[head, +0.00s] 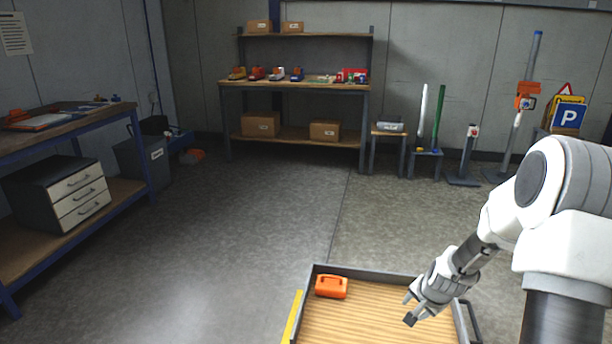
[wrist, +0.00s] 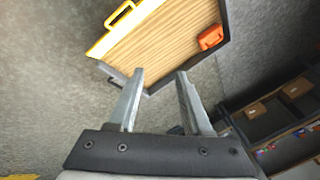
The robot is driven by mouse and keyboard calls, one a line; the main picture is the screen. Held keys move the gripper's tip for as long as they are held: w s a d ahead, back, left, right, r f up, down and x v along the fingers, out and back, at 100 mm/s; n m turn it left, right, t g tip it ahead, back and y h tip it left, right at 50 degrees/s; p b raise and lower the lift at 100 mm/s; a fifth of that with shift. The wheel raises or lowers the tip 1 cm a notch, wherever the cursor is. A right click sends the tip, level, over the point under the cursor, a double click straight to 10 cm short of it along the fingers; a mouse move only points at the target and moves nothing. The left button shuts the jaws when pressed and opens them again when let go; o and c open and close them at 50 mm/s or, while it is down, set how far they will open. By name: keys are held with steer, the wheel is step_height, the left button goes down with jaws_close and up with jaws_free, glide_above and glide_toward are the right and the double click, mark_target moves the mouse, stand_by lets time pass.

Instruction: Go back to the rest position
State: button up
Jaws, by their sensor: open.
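My gripper (head: 410,309) is open and empty in the head view, over the right part of a wooden-floored tray (head: 370,318) with dark rims. In the wrist view the two fingers of my gripper (wrist: 159,78) stand apart with nothing between them. The tray also shows in the wrist view (wrist: 160,45). An orange case (head: 331,286) with a handle sits in the tray's far left corner, apart from my gripper. It also shows in the wrist view (wrist: 211,37).
A workbench (head: 60,138) with a drawer unit (head: 70,196) stands at the left. A shelf bench (head: 290,84) with boxes and colored items stands at the back wall. Posts and a blue parking sign (head: 568,115) stand at the back right. The middle floor (head: 230,220) is clear.

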steer(key=s+a+r+n, duration=0.2)
steer(key=r, duration=0.4)
steer(key=s+a+r+n, duration=0.1)
steer(key=s+a+r, duration=0.15)
steer(key=r, duration=0.35)
steer(key=s+a+r+n, duration=0.4)
steer(key=s+r, duration=0.4)
steer(key=s, duration=0.3)
steer(key=s+a+r+n, duration=0.45)
steer(key=s+r, duration=0.25)
steer(key=s, duration=0.5)
step_height(320, 180, up, 20)
steer(key=p, duration=1.9)
steer(key=shift+m, duration=0.45)
